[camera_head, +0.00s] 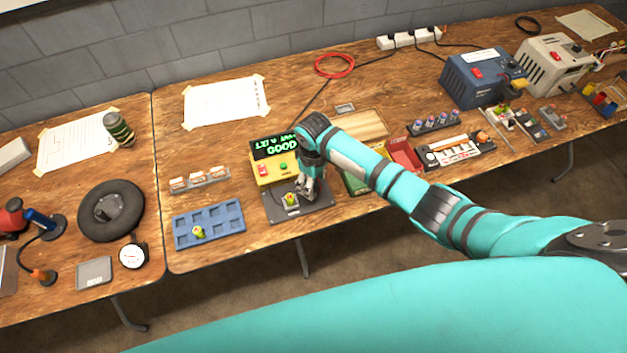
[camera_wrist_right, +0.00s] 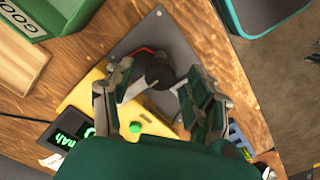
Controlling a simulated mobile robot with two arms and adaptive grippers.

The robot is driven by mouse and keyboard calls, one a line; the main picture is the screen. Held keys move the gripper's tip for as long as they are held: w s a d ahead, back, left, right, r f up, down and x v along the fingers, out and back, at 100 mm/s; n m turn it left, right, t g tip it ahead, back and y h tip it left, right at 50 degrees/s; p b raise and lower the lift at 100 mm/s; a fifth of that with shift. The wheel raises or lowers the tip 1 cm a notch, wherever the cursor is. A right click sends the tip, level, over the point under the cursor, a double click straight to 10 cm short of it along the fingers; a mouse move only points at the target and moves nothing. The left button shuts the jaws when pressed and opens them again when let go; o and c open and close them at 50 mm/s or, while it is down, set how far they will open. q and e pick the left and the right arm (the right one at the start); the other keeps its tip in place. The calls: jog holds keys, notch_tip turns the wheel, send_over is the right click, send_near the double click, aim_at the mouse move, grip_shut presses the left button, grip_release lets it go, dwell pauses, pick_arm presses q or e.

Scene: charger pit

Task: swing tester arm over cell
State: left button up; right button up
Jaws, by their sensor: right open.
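A small yellow-green cell (camera_head: 291,199) stands upright on the plate in front of the tester. My right gripper (camera_head: 307,190) is low over the plate, just right of the cell. In the right wrist view my right gripper (camera_wrist_right: 158,103) is open, with a dark rounded part (camera_wrist_right: 159,70), apparently of the tester arm, between or just beyond its fingers. I cannot tell whether they touch. The cell is not clear there. My left gripper is out of view.
A blue tray (camera_head: 226,216) with another cell (camera_head: 198,233) lies left of the tester. Green and red bins (camera_head: 404,155) stand to the right, partly behind my right arm. A green "GOOD" bin (camera_wrist_right: 60,12) shows in the wrist view.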

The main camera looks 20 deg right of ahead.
jog(key=shift+f, duration=0.1)
grip_shut()
dwell(0.4)
jog(key=shift+d, duration=0.1)
